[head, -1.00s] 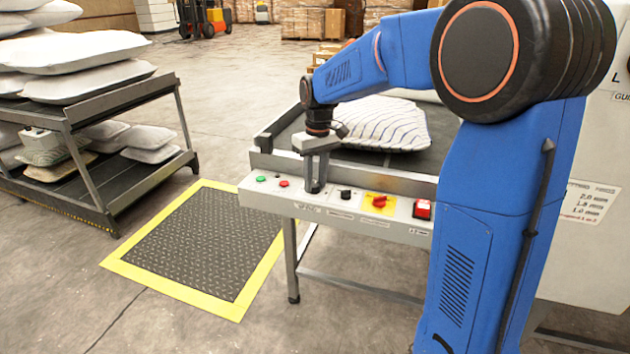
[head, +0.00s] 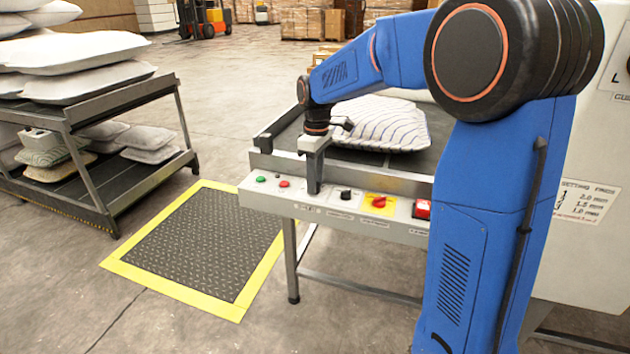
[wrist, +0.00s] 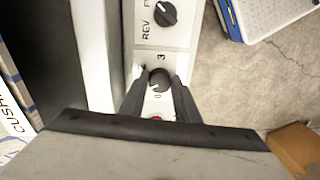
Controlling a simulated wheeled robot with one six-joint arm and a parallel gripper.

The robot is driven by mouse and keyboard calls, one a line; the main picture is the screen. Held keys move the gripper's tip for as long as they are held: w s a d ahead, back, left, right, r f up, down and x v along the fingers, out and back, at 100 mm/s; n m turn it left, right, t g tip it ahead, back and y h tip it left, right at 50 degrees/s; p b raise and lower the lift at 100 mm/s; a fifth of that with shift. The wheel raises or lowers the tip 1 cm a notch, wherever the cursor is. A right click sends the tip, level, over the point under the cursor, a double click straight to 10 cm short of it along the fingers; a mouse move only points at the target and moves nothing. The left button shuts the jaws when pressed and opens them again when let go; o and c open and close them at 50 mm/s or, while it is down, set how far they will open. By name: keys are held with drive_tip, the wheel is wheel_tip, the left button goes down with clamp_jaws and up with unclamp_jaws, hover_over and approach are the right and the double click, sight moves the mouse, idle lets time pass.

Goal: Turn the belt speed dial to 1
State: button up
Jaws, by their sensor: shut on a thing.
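The belt speed dial (wrist: 159,79) is a round black knob on the pale control panel (head: 330,214). My gripper (wrist: 159,84) is shut on the dial, one dark finger on each side. In the head view my gripper (head: 314,190) points straight down onto the panel and hides the dial. A pale mark shows at the dial's lower left, but I cannot tell its exact setting.
A black REV dial (wrist: 165,13) is beside the speed dial. Green (head: 261,179) and red (head: 284,184) buttons are left of my gripper; a red-and-yellow switch (head: 379,203) and a red rocker (head: 422,210) are right. A striped pillow (head: 382,124) lies behind on the belt.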

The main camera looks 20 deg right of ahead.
idle(0.3)
drive_tip(key=o, duration=1)
drive_tip(key=shift+o, duration=0.2)
wheel_tip(320, 180, up, 18)
drive_tip(key=shift+w+d+f, duration=0.25)
drive_tip(key=shift+w+d, duration=0.05)
drive_tip(key=shift+w, duration=0.1)
drive_tip(key=shift+s, duration=0.1)
drive_tip(key=s+d+f+m+t, duration=0.1)
drive_tip(key=s+f, duration=0.4)
drive_tip(key=s, duration=0.6)
drive_tip(key=s+d+f+m+t, duration=0.2)
drive_tip(key=s+f+m, duration=0.3)
drive_tip(key=s, duration=0.7)
drive_tip(key=s+d+f+m+t, duration=0.2)
drive_tip(key=s+f+m, duration=0.2)
drive_tip(key=s, duration=0.7)
wheel_tip(320, 180, down, 2)
drive_tip(key=shift+s+d+f, duration=0.15)
drive_tip(key=shift+d+f, duration=0.05)
drive_tip(key=shift+d, duration=0.2)
